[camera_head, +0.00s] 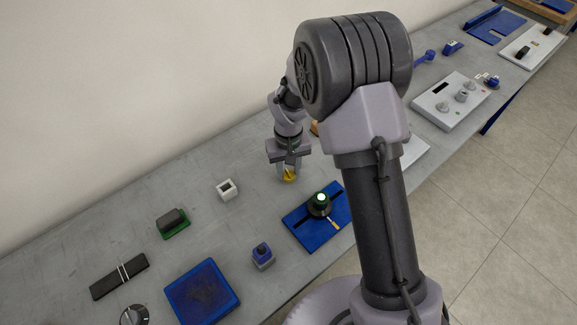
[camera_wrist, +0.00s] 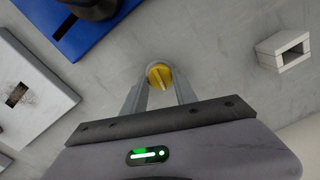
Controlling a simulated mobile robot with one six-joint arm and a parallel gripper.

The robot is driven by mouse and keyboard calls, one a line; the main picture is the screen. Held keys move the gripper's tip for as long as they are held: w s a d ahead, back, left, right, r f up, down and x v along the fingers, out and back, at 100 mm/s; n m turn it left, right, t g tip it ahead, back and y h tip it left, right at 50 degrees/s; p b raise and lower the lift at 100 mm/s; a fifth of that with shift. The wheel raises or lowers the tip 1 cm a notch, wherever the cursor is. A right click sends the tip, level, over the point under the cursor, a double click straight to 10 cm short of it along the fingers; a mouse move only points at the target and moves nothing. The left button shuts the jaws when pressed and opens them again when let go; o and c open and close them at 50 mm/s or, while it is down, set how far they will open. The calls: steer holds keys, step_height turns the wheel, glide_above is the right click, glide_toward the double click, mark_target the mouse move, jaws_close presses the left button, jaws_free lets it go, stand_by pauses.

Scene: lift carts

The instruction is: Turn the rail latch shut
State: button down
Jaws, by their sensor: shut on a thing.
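My gripper (camera_head: 288,172) points down at the table and is shut on a small yellow knob (camera_head: 289,178). The wrist view shows the ribbed yellow knob (camera_wrist: 159,76) on a round grey base, between the two fingertips. In the head view, a blue plate (camera_head: 297,232) with a dark slot lies in front and to the right of my gripper. A round black piece (camera_head: 319,205) with a lit white-green top and a short light-tipped lever (camera_head: 334,223) sits on that plate. I cannot tell which of these is the rail latch.
A white hollow block (camera_head: 227,189) stands left of my gripper; bare table lies between. A green-based black block (camera_head: 172,222), a blue tray (camera_head: 202,292) and a small blue-grey block (camera_head: 263,256) are nearer. A white panel with knobs (camera_head: 450,100) lies far right. My arm hides some of the table.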

mark_target(288, 172)
steer(key=shift+n+p, duration=0.3)
steer(key=shift+n, duration=0.7)
steer(key=c, duration=1)
jaws_free()
steer(key=shift+o, duration=0.2)
steer(key=shift+r, duration=0.1)
step_height(288, 172, up, 17)
steer(key=p, duration=0.5)
steer(key=shift+r, duration=0.15)
